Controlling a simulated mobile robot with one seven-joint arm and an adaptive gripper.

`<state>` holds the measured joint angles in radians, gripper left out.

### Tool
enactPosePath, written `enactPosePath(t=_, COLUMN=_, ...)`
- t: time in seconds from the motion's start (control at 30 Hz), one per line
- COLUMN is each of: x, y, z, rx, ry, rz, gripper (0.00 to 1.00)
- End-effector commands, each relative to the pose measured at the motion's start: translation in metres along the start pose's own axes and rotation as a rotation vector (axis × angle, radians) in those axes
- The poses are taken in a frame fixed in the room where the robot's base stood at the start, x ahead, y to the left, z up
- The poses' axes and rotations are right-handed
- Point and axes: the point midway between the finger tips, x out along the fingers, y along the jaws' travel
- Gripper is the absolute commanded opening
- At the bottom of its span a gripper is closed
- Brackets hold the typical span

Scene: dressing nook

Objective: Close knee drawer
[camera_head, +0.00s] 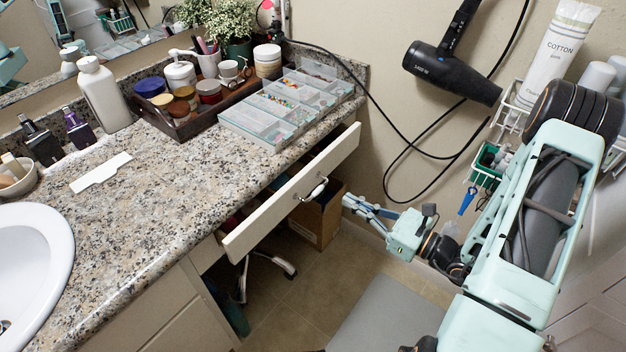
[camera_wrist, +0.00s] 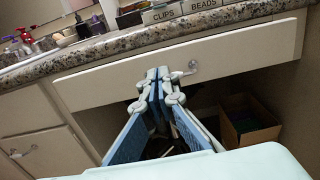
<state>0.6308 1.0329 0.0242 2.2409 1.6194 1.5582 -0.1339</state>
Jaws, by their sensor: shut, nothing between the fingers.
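The knee drawer (camera_head: 290,195) is a white-fronted drawer under the granite counter. In the head view it stands pulled out from the counter, with a gap behind its front. Its handle (camera_head: 315,190) is a small pale pull at the middle of the front. In the wrist view the drawer front (camera_wrist: 235,55) spans the picture under the counter edge, with the handle (camera_wrist: 190,70) just right of my fingertips. My gripper (camera_head: 347,202) is shut and empty, in front of the drawer and apart from the handle in the head view. The wrist view shows its fingertips together (camera_wrist: 158,75).
The granite counter (camera_head: 190,185) bears a tray (camera_head: 150,118), clear organizer boxes (camera_head: 262,125) and a sink (camera_head: 35,260). A cardboard box (camera_head: 318,222) and a chair base (camera_head: 268,262) are below. A hair dryer (camera_head: 450,75) hangs on the wall, its cord looping down.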

Motion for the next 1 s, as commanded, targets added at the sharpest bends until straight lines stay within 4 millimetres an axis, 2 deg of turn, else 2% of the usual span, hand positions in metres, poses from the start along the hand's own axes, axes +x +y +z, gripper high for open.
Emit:
enactPosePath(t=0.3, x=0.07, y=0.002, z=-0.002, rx=-0.001, ry=0.0, rz=0.007, gripper=0.0)
enactPosePath(t=0.5, x=0.102, y=0.001, z=-0.001, rx=-0.001, ry=0.0, rz=0.004, gripper=0.0)
enactPosePath(t=0.7, x=0.116, y=0.001, z=-0.001, rx=0.0, ry=0.001, rz=0.003, gripper=0.0)
enactPosePath(t=1.0, x=0.117, y=0.001, z=0.0, rx=0.001, ry=0.001, rz=0.002, gripper=0.0)
